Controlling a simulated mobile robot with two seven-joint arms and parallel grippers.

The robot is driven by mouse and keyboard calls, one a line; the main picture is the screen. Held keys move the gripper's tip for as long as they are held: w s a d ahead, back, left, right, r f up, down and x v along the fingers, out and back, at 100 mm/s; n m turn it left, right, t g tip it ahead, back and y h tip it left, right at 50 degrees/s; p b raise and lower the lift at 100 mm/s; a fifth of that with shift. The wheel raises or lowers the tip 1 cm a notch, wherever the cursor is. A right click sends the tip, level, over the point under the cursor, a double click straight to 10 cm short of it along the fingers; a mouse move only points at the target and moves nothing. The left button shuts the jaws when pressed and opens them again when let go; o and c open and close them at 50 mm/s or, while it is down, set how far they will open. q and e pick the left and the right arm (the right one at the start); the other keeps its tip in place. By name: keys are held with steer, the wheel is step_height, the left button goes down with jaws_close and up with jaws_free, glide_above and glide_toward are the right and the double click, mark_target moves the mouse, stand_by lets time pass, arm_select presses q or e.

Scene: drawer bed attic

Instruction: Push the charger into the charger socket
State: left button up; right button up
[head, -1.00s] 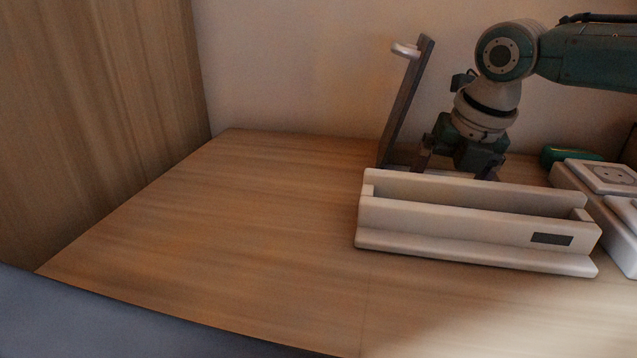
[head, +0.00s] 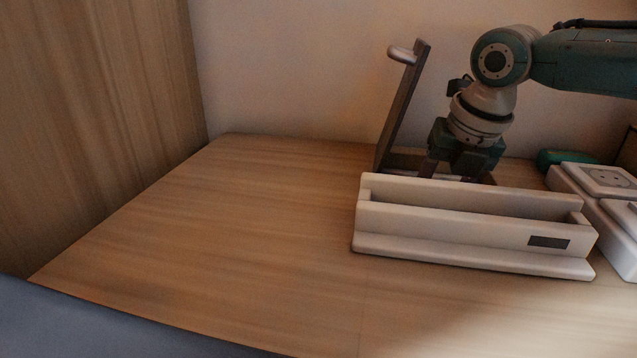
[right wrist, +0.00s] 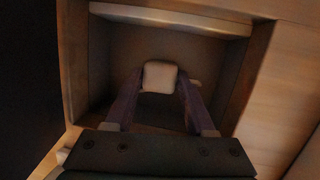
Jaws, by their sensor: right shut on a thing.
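A small white block (right wrist: 160,72), which looks like the charger, sits between the fingertips of my right gripper (right wrist: 161,86) in the right wrist view. The gripper is shut on it. In the head view my right gripper (head: 461,172) points down behind the white organizer, beside the dark stand; its fingertips and the block are hidden there. A white socket block (head: 606,178) with a round outlet face lies at the right edge, apart from the gripper. I cannot tell whether it is the charger socket. My left gripper is not in view.
The white slotted organizer (head: 460,246) stands in front of the gripper. A tilted dark stand (head: 402,110) with a pale top piece is just left of it. A green object (head: 560,158) lies behind the socket block. The left of the wooden desk (head: 230,230) is clear.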

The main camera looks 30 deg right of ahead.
steer(key=shift+c, duration=1)
steer(key=shift+r, duration=0.4)
jaws_close()
step_height(320, 180, up, 9)
steer(key=p, duration=0.4)
steer(key=shift+r, duration=0.15)
